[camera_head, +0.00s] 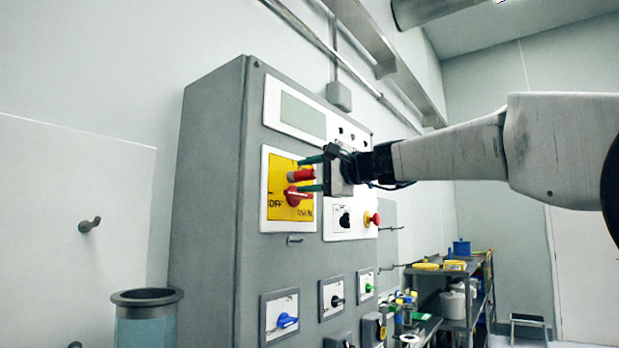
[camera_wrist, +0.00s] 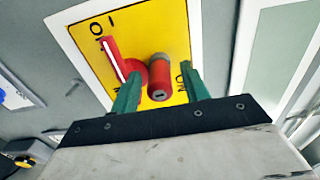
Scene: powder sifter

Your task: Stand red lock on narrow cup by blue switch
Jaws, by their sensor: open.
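The red lock (camera_head: 300,174) is a small red cylinder at the yellow switch plate (camera_head: 278,208), beside the red rotary handle (camera_head: 292,196). In the wrist view the lock (camera_wrist: 160,82) has a grey band and a dark slot in its near end. My gripper (camera_head: 308,174) is open, its green fingers on either side of the lock with visible gaps. The blue switch (camera_head: 288,320) is low on the cabinet front. I cannot make out a narrow cup near it.
The grey cabinet (camera_head: 208,190) carries several switches and a red mushroom button (camera_head: 372,219). A small metal hook (camera_head: 295,240) sticks out below the yellow plate. A clear dark-rimmed cylinder (camera_head: 147,297) stands at left. A loaded trolley (camera_head: 466,300) is at right.

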